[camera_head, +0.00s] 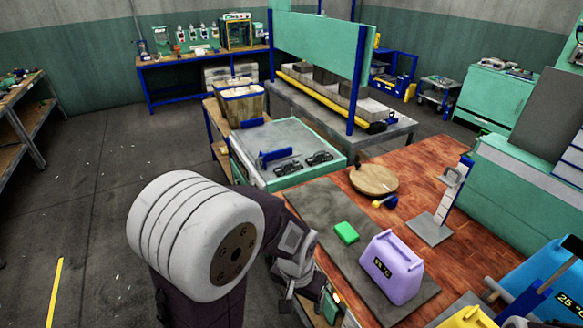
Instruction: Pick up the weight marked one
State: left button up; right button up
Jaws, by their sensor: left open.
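A purple block with a handle (391,271) stands upright on a dark grey mat (320,213) on the reddish-brown wooden table. It carries dark marks on its front that are too small to read for certain. A small green block (346,232) lies on the mat to its left. A blue piece (543,287) at the lower right is marked 25. My left gripper (309,302) points down near the table's front edge, left of the purple block and apart from it. It is open, and partly hidden by its own wrist. My right gripper is out of view.
A green-edged bench (285,150) adjoins at the back left. Yellow pieces (467,318) crowd the lower right.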

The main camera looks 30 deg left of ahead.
aim_at(285, 169)
jog(key=z, duration=1)
jog(key=u, duration=2.1)
jog(key=i+j+z, duration=1.05)
jog(key=j, duration=0.35)
jog(key=i+j+z, duration=0.25)
jog(key=j, duration=0.2)
jog(key=j+z, duration=0.25)
jog(key=j, duration=0.2)
jog(key=i+j+z, duration=0.1)
jog(key=j+z, duration=0.15)
jog(key=j, duration=0.25)
jog(key=j+z, duration=0.3)
jog(key=j, duration=0.2)
